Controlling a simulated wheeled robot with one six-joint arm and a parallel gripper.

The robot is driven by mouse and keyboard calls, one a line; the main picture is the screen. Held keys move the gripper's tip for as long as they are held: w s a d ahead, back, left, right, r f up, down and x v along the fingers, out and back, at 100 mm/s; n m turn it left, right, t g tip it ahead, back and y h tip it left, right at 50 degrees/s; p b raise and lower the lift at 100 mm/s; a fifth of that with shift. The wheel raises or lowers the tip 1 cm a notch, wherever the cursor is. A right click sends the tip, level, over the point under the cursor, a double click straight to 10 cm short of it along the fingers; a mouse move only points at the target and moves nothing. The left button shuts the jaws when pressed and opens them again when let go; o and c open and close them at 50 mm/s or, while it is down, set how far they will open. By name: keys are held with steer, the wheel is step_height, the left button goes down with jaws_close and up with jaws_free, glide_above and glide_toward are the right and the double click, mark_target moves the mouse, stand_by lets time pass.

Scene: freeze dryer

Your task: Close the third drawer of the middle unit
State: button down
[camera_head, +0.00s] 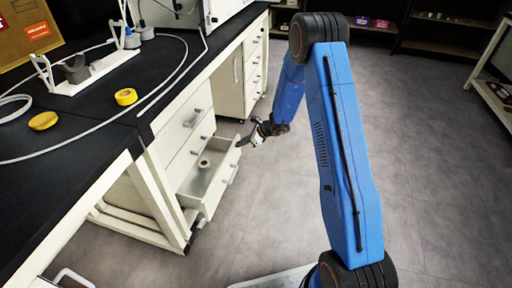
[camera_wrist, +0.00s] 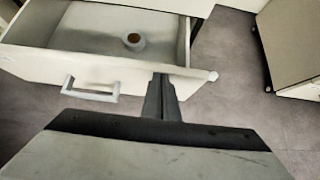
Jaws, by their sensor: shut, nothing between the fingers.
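The third drawer (camera_head: 220,193) of the middle unit (camera_head: 176,141) is pulled out, below closed drawers. Its white front panel (camera_wrist: 40,68) and grey bar handle (camera_wrist: 90,94) show in the wrist view. A small roll (camera_head: 204,163) lies inside the drawer; it also shows in the wrist view (camera_wrist: 135,41). My gripper (camera_head: 241,142) is shut and empty, near the far end of the drawer front. In the wrist view its fingers (camera_wrist: 161,85) overlap the front's top edge, right of the handle. I cannot tell whether they touch it.
A black worktop (camera_head: 75,130) above the drawers holds yellow tape rolls (camera_head: 126,97), a white stand and a hose. Another drawer unit (camera_head: 252,72) stands farther back, its drawers closed. The grey floor (camera_head: 270,215) in front of the open drawer is clear.

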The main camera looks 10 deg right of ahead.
mark_target(224, 140)
steer(key=w+a, duration=0.1)
steer(key=a, duration=0.1)
steer(key=w+a, duration=0.2)
steer(key=a, duration=0.1)
steer(key=w+a, duration=0.1)
steer(key=a, duration=0.2)
steer(key=shift+w, duration=0.35)
steer(key=shift+f, duration=0.1)
